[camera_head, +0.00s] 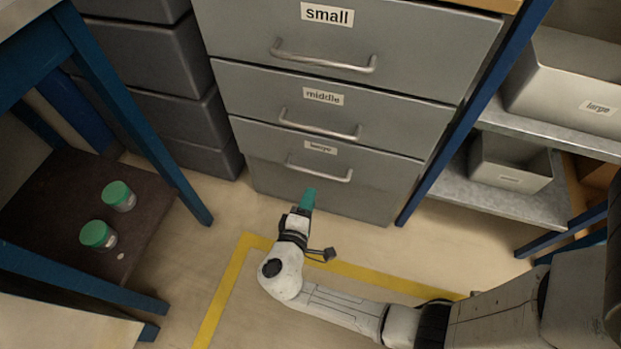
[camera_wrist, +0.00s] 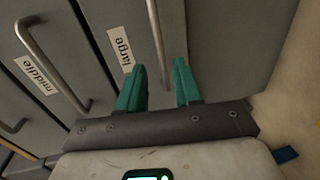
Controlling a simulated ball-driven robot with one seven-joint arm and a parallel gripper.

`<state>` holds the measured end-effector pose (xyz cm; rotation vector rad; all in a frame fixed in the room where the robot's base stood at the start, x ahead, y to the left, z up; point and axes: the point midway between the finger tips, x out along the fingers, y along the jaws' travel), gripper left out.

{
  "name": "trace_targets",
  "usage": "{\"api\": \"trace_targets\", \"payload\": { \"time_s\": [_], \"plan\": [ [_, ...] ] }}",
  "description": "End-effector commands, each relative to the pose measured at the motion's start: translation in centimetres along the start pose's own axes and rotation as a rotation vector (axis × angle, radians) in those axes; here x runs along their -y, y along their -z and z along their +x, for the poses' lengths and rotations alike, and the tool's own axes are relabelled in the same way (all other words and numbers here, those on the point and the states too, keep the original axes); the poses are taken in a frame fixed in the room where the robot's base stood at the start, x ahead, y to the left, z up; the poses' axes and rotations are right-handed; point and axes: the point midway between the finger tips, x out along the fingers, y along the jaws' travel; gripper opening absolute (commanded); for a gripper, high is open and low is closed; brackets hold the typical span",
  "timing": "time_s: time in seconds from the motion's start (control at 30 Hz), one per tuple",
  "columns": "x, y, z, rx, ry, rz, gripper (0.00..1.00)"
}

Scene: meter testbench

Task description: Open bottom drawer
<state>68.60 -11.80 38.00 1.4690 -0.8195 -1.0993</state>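The bottom drawer (camera_head: 345,196) is grey, carries the label "large" and looks shut in the cabinet. My gripper (camera_head: 308,192) has green fingers and is low in front of this drawer, just below the handle in the head view. In the wrist view my gripper (camera_wrist: 161,72) is open, with a gap between its fingers. The drawer handle (camera_wrist: 157,40) lines up with that gap. I cannot tell how deep the bar sits between the fingers, and no contact shows.
The middle drawer (camera_head: 350,115) and the small drawer (camera_head: 370,30) are above, both shut. A blue-framed table with two green-lidded jars (camera_head: 118,196) stands at left. A shelf with grey bins (camera_head: 510,163) is at right. Yellow tape (camera_head: 222,295) marks clear floor.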

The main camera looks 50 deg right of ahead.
Motion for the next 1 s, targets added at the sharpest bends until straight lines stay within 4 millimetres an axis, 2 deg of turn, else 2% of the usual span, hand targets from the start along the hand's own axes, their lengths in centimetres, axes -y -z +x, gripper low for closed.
{"api": "trace_targets", "payload": {
  "time_s": [0.17,0.4,0.6,0.77,1.0],
  "plan": [
    [0.1,-0.1,2.3,0.004,0.000,0.001,0.34],
    [0.1,-0.1,6.8,0.005,0.001,0.003,0.34],
    [0.1,-0.1,9.4,0.004,0.001,0.001,0.34],
    [0.0,-0.1,10.4,0.004,0.002,0.001,0.34],
    [-0.1,-0.1,10.5,0.003,0.002,0.000,0.34]
  ]
}}
